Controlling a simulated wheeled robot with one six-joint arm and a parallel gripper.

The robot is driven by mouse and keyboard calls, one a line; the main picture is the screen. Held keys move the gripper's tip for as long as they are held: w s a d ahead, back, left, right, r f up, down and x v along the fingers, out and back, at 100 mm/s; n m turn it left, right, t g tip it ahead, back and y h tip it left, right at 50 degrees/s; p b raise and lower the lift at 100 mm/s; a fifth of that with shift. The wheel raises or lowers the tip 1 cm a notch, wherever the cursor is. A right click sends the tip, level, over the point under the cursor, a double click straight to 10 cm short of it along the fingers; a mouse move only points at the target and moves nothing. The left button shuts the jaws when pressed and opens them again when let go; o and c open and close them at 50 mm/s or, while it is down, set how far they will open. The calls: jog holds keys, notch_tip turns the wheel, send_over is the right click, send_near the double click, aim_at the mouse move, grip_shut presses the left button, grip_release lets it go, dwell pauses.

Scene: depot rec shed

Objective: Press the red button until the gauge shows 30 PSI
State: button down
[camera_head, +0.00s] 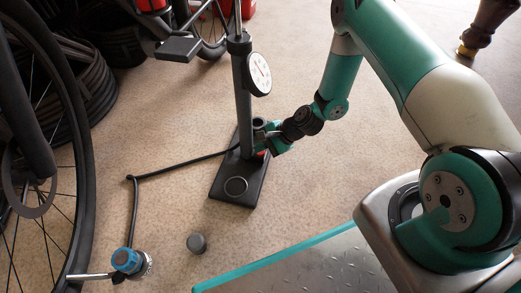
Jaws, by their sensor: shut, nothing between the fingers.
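A black floor pump (244,105) stands upright on a flat black base (234,188) on the floor. Its round white gauge (260,74) faces right, with a thin red needle; the reading is too small to make out. A small red part, which looks like the red button (262,154), shows low on the pump's right side. My gripper (266,147) is shut and empty, reaching in from the right beside it. The fingertips are very close to the red part and partly cover it. I cannot tell whether they touch or press it.
A black hose (190,165) runs from the pump to a blue-ringed fitting (126,260) by the bicycle wheel (85,150) at left. A small dark cap (197,243) lies on the floor. Tyres (85,75) are stacked behind the wheel.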

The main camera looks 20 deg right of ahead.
dwell(0.3)
jog(key=shift+r+p, duration=0.9)
jog(key=shift+p, duration=0.1)
jog(key=shift+r, duration=0.1)
notch_tip(320, 180, up, 5)
jog(key=p, duration=0.5)
dwell(1.0)
